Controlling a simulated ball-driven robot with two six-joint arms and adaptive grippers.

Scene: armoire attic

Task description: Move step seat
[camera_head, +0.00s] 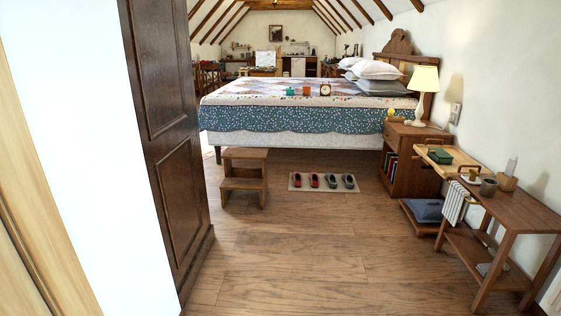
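The step seat (243,177) is a small wooden two-step stool. It stands upright on the wooden floor at the near left corner of the bed, beside the dark armoire side. Its lower step faces toward me. Its left edge is close to the armoire's edge in the picture. Neither of my grippers shows in the head view, so nothing is seen touching the step seat.
A tall dark armoire (172,140) blocks the left. The bed (300,118) stands behind the stool. A mat (324,187) with several shoes lies right of it. A nightstand (410,165) and wooden side table (500,215) line the right wall. The middle floor is clear.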

